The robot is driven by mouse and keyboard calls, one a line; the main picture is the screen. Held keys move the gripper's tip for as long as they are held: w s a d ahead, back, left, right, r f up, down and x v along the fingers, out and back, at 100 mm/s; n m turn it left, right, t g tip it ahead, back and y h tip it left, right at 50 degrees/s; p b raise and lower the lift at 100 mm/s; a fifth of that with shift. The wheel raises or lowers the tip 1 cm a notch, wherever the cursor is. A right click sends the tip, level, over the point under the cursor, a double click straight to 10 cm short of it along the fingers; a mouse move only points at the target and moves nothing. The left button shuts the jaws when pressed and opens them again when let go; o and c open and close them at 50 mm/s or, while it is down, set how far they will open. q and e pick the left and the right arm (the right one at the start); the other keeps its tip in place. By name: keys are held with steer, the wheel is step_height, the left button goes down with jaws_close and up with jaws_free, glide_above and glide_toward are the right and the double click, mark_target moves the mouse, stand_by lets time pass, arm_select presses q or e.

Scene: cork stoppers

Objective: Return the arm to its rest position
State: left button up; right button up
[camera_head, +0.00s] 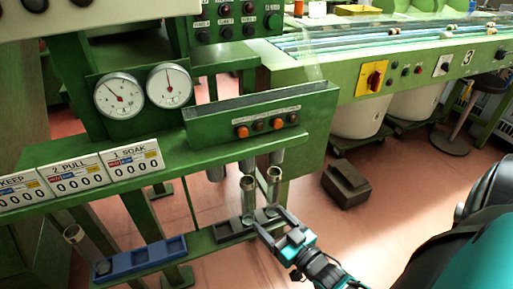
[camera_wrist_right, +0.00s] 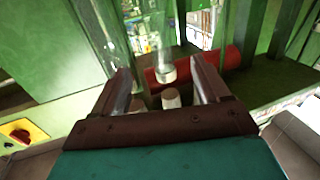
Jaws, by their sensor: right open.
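My right gripper (camera_head: 263,217) is open at the lower shelf, with its fingers at the dark grey tray (camera_head: 228,232). It also shows open in the right wrist view (camera_wrist_right: 161,70). There, a small pale stopper-like piece (camera_wrist_right: 172,97) stands between the fingers, with a gap visible to the right finger. Behind it is a glass tube with a pale lower end (camera_wrist_right: 166,72). I cannot tell whether the piece is in the tray or a tube. Two upright tubes (camera_head: 248,192) (camera_head: 273,187) stand just behind the gripper in the head view. My left gripper is not in view.
A blue tray (camera_head: 150,255) lies on the lower shelf, left of the grey one. The green shelf (camera_head: 200,157) with counters and buttons overhangs from behind. A brown box (camera_head: 346,184) sits on the open floor to the right.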

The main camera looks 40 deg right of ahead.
steer(key=shift+a, duration=0.1)
steer(key=s+a+r+n+g+y, duration=0.15)
steer(key=a+g, duration=0.25)
steer(key=a, duration=0.4)
steer(key=s+a+r+n+g+y, duration=0.1)
steer(key=s+a+r+g+y, duration=0.15)
steer(key=a, duration=0.55)
arm_select(q)
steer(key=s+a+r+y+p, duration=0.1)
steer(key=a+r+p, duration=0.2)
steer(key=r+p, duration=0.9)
steer(key=p, duration=0.5)
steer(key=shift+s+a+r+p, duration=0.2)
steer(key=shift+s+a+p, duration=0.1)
steer(key=shift+p, duration=0.05)
arm_select(e)
steer(key=s+d+r+h, duration=0.1)
steer(key=r, duration=0.4)
steer(key=s+d+r+h, duration=0.1)
steer(key=d+r, duration=0.1)
steer(key=r, duration=0.4)
steer(key=shift+s+d+r+g, duration=0.25)
steer(key=shift+s+r+g, duration=0.05)
steer(key=shift+g, duration=0.05)
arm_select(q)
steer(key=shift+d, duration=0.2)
